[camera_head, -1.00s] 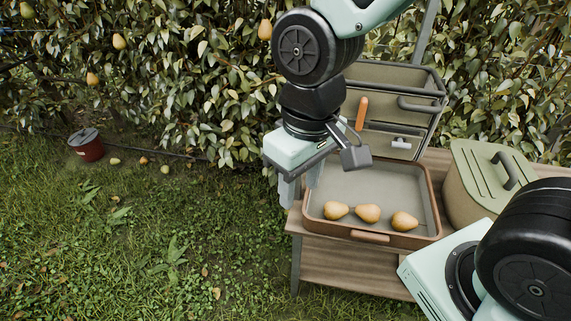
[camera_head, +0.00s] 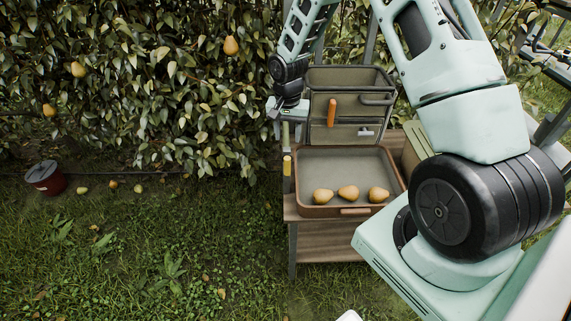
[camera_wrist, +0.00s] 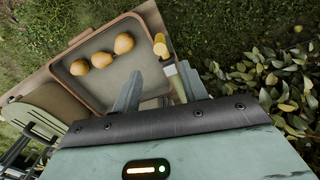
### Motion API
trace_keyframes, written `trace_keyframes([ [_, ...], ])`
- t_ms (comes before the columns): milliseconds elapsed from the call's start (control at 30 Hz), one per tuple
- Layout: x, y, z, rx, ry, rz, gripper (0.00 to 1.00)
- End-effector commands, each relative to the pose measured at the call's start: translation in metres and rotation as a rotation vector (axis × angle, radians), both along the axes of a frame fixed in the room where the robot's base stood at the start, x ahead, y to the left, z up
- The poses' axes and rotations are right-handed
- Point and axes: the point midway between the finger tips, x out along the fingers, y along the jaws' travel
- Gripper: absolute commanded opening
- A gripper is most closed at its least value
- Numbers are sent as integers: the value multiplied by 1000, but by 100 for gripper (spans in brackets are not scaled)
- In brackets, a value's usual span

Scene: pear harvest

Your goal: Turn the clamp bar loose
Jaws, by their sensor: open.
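A bar with a yellow end (camera_head: 287,166) shows at the left edge of the brown tray, below my gripper. It may be the clamp bar, but I cannot tell for sure. In the wrist view its yellow end (camera_wrist: 160,45) lies beyond the fingers, with its pale shaft close to the right finger; whether they touch is unclear. My gripper (camera_head: 284,118) is up at the left of the grey-green rack. In the wrist view my gripper (camera_wrist: 155,75) has its two fingers spread apart, with tray floor visible between them.
The tray (camera_head: 325,211) holds three pears (camera_head: 348,192) on a wooden bench (camera_head: 330,249). The rack (camera_head: 348,106) behind it carries an orange handle (camera_head: 331,112) and a pale T-shaped fitting (camera_head: 366,132). A hedge stands behind; open grass lies left, with a red bucket (camera_head: 45,178).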

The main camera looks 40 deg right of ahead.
Motion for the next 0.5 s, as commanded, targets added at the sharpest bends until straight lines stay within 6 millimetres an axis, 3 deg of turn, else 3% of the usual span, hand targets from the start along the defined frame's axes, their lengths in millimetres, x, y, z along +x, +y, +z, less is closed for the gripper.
trace_keyframes([
  [500,-1,1,-101,0,3,2,43],
])
